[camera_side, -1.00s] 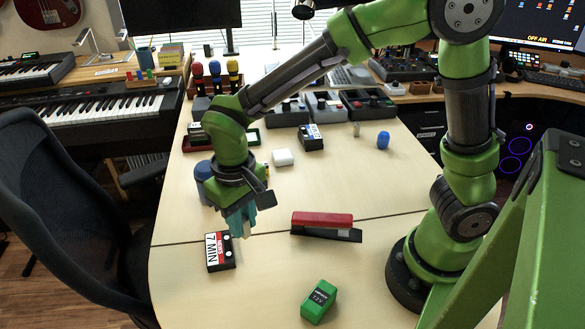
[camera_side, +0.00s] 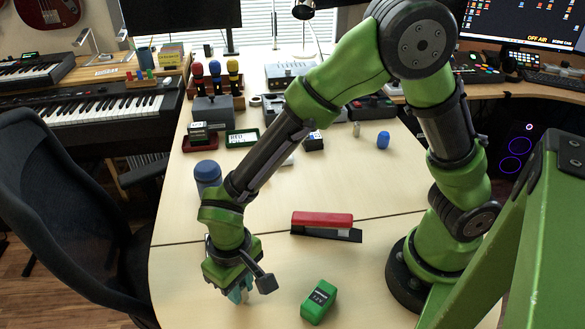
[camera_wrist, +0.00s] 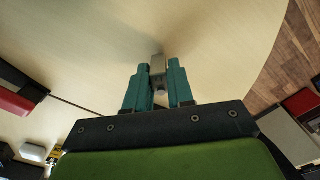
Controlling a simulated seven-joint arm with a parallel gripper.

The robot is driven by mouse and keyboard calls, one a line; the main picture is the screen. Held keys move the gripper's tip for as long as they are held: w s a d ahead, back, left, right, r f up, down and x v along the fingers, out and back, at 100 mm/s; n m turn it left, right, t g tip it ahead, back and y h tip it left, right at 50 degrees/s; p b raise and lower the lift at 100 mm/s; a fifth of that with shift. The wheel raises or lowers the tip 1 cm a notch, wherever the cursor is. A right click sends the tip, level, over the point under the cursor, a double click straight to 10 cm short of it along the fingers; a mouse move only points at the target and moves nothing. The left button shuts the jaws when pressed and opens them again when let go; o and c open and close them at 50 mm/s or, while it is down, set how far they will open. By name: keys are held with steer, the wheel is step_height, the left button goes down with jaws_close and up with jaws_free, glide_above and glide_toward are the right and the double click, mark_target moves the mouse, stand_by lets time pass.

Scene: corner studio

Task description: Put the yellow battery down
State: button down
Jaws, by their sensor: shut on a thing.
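My gripper (camera_side: 238,294) is low over the front left of the wooden desk (camera_side: 180,285). In the wrist view its teal fingers (camera_wrist: 158,82) are shut on a small block, taken as the yellow battery (camera_wrist: 158,63). Its visible end looks grey-beige rather than yellow, and its lower part is hidden between the fingers. Bare desk lies beyond it in the wrist view. I cannot tell whether the battery touches the desk. In the side view the gripper hides most of it.
A green box (camera_side: 319,301) stands right of my gripper, with a red and black stapler (camera_side: 325,226) behind it. A blue-capped container (camera_side: 207,175) stands behind the arm. In the wrist view a pale, dark and red box (camera_wrist: 290,135) lies at lower right. The desk's edge is near.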

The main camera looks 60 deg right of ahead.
steer(key=shift+f, duration=0.2)
steer(key=shift+f, duration=0.15)
steer(key=c, duration=1)
jaws_free()
step_height(320, 180, up, 12)
steer(key=s+d+r+m+t, duration=0.1)
steer(key=d+r+t, duration=0.1)
steer(key=d, duration=0.5)
steer(key=s+d+r+m+t+y, duration=0.1)
steer(key=s+d+r+t, duration=0.1)
steer(key=d+r, duration=0.3)
steer(key=s+d+r+m+t+y, duration=0.1)
steer(key=d+r+m+t, duration=0.1)
steer(key=d, duration=0.7)
steer(key=shift+s+d+r+t, duration=0.1)
steer(key=shift+s+r+t, duration=0.1)
steer(key=shift+r+t, duration=0.65)
steer(key=shift+o, duration=0.2)
steer(key=shift+r+g, duration=0.25)
steer(key=shift+r, duration=0.05)
